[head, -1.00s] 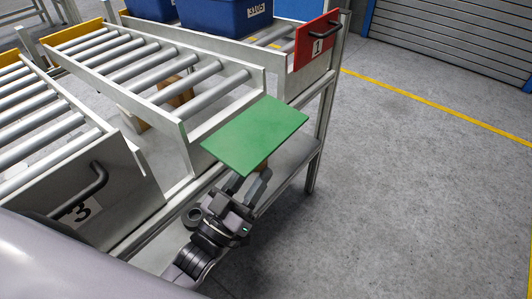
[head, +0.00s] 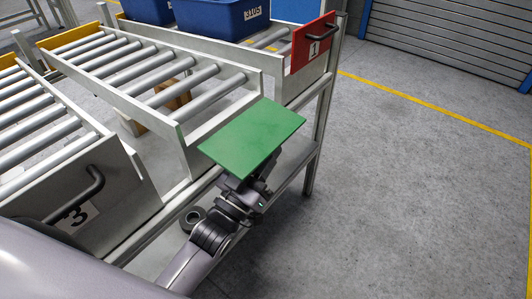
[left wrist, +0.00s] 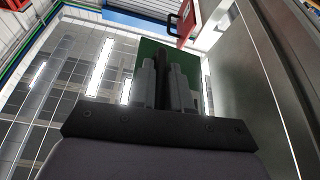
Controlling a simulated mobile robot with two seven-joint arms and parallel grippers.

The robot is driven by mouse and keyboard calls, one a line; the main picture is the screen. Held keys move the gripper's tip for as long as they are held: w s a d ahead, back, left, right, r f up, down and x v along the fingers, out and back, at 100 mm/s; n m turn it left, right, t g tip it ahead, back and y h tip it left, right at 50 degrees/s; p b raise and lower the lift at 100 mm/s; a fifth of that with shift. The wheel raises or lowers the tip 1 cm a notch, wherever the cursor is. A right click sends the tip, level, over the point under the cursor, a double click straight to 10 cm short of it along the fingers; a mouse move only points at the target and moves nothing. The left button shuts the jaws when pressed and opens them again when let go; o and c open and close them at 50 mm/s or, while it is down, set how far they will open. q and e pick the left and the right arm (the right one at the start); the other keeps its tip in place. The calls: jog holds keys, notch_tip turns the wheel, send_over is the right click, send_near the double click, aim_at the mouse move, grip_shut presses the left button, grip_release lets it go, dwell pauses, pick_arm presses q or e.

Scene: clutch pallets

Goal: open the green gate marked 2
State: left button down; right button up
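The green gate (head: 252,138) shows in the head view as a plain panel lying tilted, close to flat, out beyond the end of the middle roller lane (head: 165,75). Its number and handle are not visible. My left gripper (head: 258,184) is under the gate's outer edge, its fingertips hidden by the panel. In the left wrist view the green gate (left wrist: 150,50) is behind the fingers (left wrist: 164,88), which stand close together with a dark strip between them. I cannot tell whether that strip is a handle. My right gripper is not in view.
The red gate marked 1 (head: 315,42) stands upright at the right lane, with blue crates (head: 225,15) behind it. The grey gate marked 3 (head: 85,200) is upright at the near left. The floor (head: 420,190) to the right is clear.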

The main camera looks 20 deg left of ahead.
pick_arm(q)
jog(key=shift+r, duration=0.1)
jog(key=shift+d+r+n+p, duration=0.15)
jog(key=shift+r+n+p, duration=0.3)
jog(key=shift+n+p, duration=0.35)
jog(key=shift+s+d+r+y+p, duration=0.2)
jog(key=shift+r+y+p, duration=0.25)
jog(key=shift+p, duration=0.4)
jog(key=c, duration=1.2)
grip_release()
jog(key=shift+o, duration=0.2)
jog(key=v, duration=0.7)
jog(key=shift+f, duration=0.15)
